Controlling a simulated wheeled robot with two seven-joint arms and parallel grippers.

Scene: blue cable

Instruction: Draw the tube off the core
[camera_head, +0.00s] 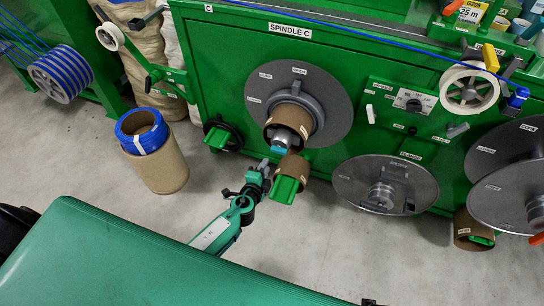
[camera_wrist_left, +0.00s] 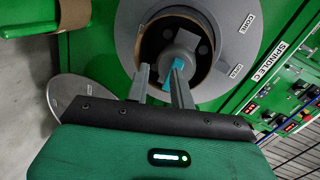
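The brown cardboard tube (camera_head: 270,132) sits around the grey core (camera_head: 285,138) of spindle C, in front of a large grey disc. In the left wrist view the tube (camera_wrist_left: 146,42) shows as a ring around the core (camera_wrist_left: 178,60), which has a teal piece at its end. My left gripper (camera_head: 266,167) is just below and in front of the tube's open end. In the left wrist view my left gripper (camera_wrist_left: 161,76) has its two fingers apart, overlapping the tube's near rim. Nothing shows clamped between them; contact with the tube cannot be told. My right gripper is not in view.
Another brown tube (camera_head: 293,166) hangs on a green peg below the spindle. The grey flange (camera_head: 355,183) stands to the right. A floor barrel (camera_head: 160,172) holding blue cable is at left. A green surface (camera_head: 130,265) fills the lower left. Blue cable runs along the machine top.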

